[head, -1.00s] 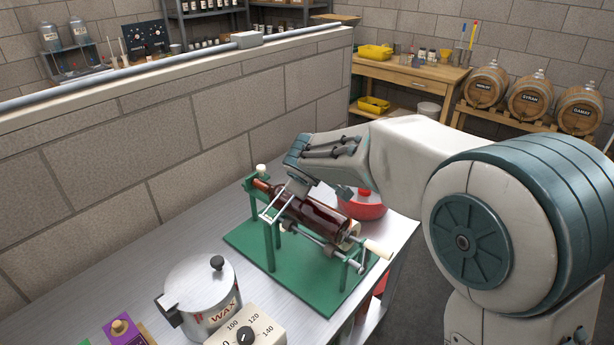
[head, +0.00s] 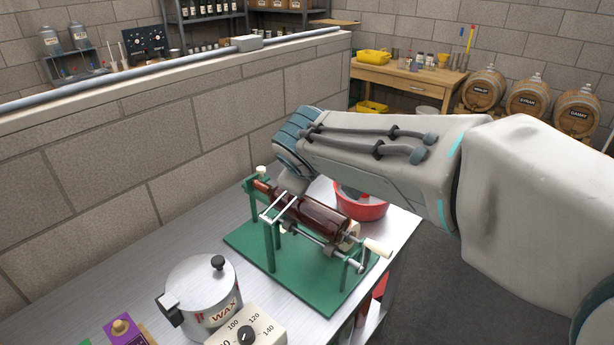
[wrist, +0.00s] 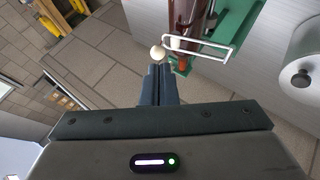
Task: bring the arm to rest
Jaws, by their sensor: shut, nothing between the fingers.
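My gripper shows in the wrist view (wrist: 158,84) with its two fingers together and nothing between them. In the head view its fingers are mostly hidden behind my wrist, above the far end of the green bottle stand (head: 262,262). A dark red-brown bottle (head: 318,216) lies tilted on the stand's rollers, its neck toward the upper left. The bottle also shows at the top of the wrist view (wrist: 198,22). A white knob (wrist: 157,53) appears just beyond my fingertips; I cannot tell whether they touch.
A wax pot (head: 203,290) and a dial box (head: 250,330) stand on the metal bench (head: 190,238) in front. A red bowl (head: 362,207) sits behind the stand. A block wall (head: 130,150) runs along the left. Barrels (head: 527,97) and a wooden table (head: 410,78) are far back.

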